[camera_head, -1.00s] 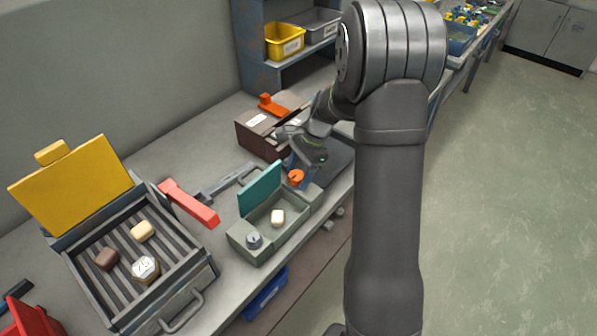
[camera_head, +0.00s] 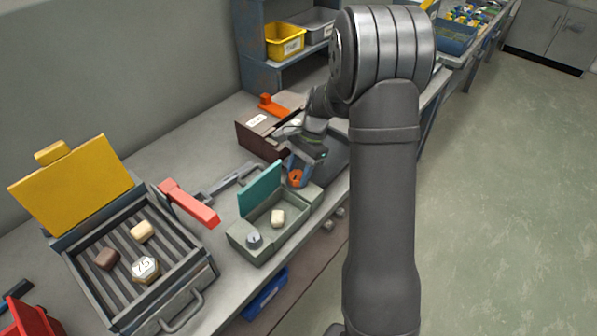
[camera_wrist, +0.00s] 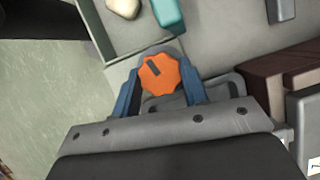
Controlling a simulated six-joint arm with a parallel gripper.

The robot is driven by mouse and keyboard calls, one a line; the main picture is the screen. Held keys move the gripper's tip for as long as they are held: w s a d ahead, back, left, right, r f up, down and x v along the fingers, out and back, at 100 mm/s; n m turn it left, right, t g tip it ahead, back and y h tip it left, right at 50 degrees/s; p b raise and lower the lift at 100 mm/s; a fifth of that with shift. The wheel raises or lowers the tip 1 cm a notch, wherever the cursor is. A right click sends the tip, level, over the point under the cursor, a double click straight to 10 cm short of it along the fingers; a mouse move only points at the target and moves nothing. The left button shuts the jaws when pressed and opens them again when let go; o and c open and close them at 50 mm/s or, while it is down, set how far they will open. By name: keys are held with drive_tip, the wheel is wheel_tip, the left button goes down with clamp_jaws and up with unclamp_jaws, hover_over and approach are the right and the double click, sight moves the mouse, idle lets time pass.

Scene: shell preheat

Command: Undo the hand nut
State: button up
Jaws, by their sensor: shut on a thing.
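The orange hand nut (camera_wrist: 160,74) has a scalloped rim and a dark slot on its face. It sits at the end of the grey-green box (camera_head: 240,236) with the raised teal lid (camera_head: 259,188). My gripper (camera_wrist: 162,82) has its blue fingers on both sides of the nut and is shut on it. In the head view the nut (camera_head: 295,178) shows small between the fingers, partly covered by my gripper. Whatever lies under the nut is hidden.
A cream block (camera_head: 277,218) and a grey knob (camera_head: 254,239) are on the box. A slatted tray with a yellow lid (camera_head: 72,185) stands further left. A brown box (camera_head: 250,138) is close behind my gripper.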

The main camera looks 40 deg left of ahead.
drive_tip(key=n+h, duration=0.1)
drive_tip(key=n, duration=0.1)
drive_tip(key=n+h, duration=0.1)
drive_tip(key=n, duration=0.2)
drive_tip(key=shift+a+n, duration=0.2)
drive_tip(key=shift+n, duration=0.1)
drive_tip(key=n, duration=0.2)
drive_tip(key=n+t+h, duration=0.1)
drive_tip(key=n, duration=0.1)
drive_tip(key=shift+a+n+h, duration=0.1)
drive_tip(key=shift+n+h, duration=0.2)
drive_tip(key=shift+n, duration=0.1)
drive_tip(key=shift+t, duration=0.3)
drive_tip(key=o, duration=1)
drive_tip(key=shift+s, duration=0.1)
